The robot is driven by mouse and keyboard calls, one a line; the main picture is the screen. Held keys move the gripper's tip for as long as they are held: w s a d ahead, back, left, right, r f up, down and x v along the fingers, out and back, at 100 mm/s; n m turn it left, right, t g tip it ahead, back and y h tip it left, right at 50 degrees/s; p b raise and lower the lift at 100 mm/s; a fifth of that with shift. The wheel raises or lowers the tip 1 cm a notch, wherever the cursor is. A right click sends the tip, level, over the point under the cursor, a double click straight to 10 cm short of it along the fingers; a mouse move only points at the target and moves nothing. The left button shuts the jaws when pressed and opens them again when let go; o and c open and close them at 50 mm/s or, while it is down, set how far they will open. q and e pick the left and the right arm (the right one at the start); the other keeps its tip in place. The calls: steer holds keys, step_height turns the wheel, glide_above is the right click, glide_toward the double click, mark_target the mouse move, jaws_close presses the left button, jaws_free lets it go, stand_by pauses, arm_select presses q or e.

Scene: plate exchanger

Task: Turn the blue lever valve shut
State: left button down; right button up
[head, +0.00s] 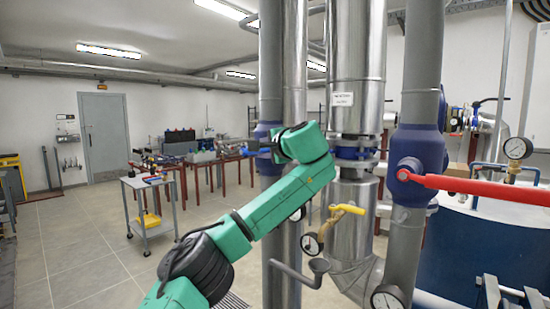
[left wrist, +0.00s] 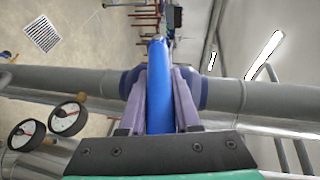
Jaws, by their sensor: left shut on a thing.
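The blue lever (left wrist: 158,75) runs lengthwise between the two fingers of my left gripper (left wrist: 159,88) in the left wrist view. The fingers are shut on it, and its far end sticks out past them. In that view the lever lies across the grey pipe (left wrist: 60,80), about square to it. The blue valve body (left wrist: 200,90) shows behind the fingers. In the head view the valve body (head: 266,131) sits on the grey upright pipe, partly hidden by my green left wrist. My right gripper is in neither view.
A red lever (head: 470,186) sticks out to the right from another blue valve (head: 418,150). A grey cart (head: 148,185) stands on open floor at the left.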

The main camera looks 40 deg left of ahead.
arm_select(q)
step_height(320, 180, down, 2)
steer(key=y+b, duration=0.1)
steer(key=m+y+b, duration=0.1)
steer(key=b, duration=0.1)
steer(key=shift+d+f+t, duration=0.1)
steer(key=shift+f+t, duration=0.15)
steer(key=shift+t, duration=0.15)
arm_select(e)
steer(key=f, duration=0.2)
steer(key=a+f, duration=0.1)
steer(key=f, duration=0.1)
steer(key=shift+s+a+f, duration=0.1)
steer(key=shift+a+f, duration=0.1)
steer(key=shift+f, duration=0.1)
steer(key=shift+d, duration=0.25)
arm_select(q)
steer(key=c, duration=0.6)
jaws_free()
steer(key=shift+r, duration=0.1)
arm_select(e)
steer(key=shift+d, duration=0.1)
